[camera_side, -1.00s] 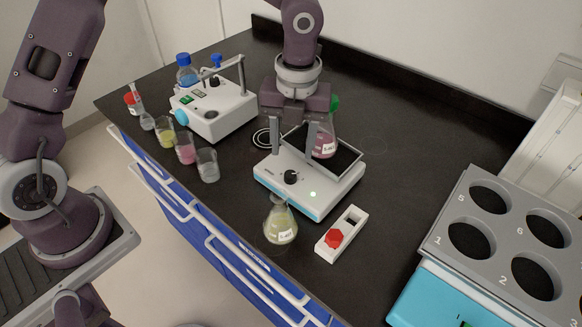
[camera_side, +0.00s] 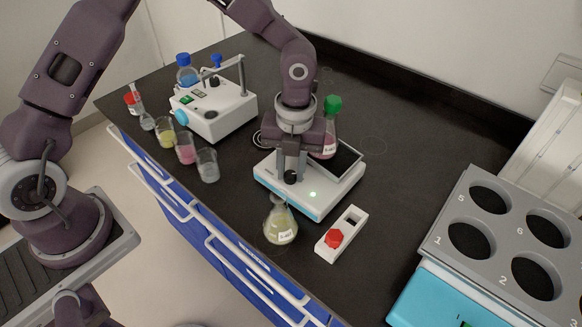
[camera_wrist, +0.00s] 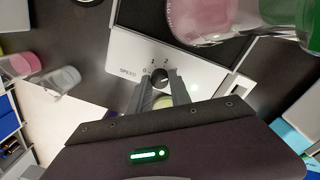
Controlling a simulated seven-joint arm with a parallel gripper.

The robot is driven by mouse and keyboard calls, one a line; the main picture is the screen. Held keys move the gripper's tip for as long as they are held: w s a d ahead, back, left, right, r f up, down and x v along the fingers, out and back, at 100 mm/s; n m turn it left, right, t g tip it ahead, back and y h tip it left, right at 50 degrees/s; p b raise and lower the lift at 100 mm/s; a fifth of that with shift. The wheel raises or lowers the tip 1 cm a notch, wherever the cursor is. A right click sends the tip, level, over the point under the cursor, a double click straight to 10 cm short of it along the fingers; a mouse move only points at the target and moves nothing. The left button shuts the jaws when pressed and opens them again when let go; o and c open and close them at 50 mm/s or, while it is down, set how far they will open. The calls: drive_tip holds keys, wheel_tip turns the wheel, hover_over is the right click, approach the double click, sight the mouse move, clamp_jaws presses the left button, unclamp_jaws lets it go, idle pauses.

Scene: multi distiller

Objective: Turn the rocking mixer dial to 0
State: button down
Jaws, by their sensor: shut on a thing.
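The rocking mixer (camera_side: 280,190) is a white box with a pale blue lower edge and a dark tray on top. Its black dial (camera_side: 290,178) sits on the front panel and also shows in the wrist view (camera_wrist: 159,77), beside the printed 0, 1, 2 and SPEED. My gripper (camera_wrist: 160,84) points down at the dial, shut on it with one finger on either side. The exact dial setting is hard to read. A green light (camera_side: 313,194) glows on the panel. A flask of pink liquid (camera_side: 330,142) with a green cap stands on the tray, partly hidden by my gripper.
A conical flask of yellowish liquid (camera_side: 279,226) stands in front of the mixer. A white block with a red knob (camera_side: 334,238) lies to its right. Several beakers and another white device (camera_side: 222,113) stand left. A grey rack (camera_side: 505,240) is at the right.

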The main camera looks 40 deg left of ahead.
drive_tip(key=shift+n, duration=0.3)
drive_tip(key=n, duration=0.3)
drive_tip(key=shift+n, duration=0.4)
drive_tip(key=n, duration=0.3)
drive_tip(key=shift+n, duration=0.3)
drive_tip(key=n, duration=0.3)
drive_tip(key=shift+n+h, duration=0.3)
drive_tip(key=n, duration=0.3)
drive_tip(key=shift+n, duration=0.4)
drive_tip(key=n, duration=0.6)
drive_tip(key=shift+a, duration=0.1)
drive_tip(key=shift+n+h, duration=0.3)
drive_tip(key=shift+n, duration=2.4)
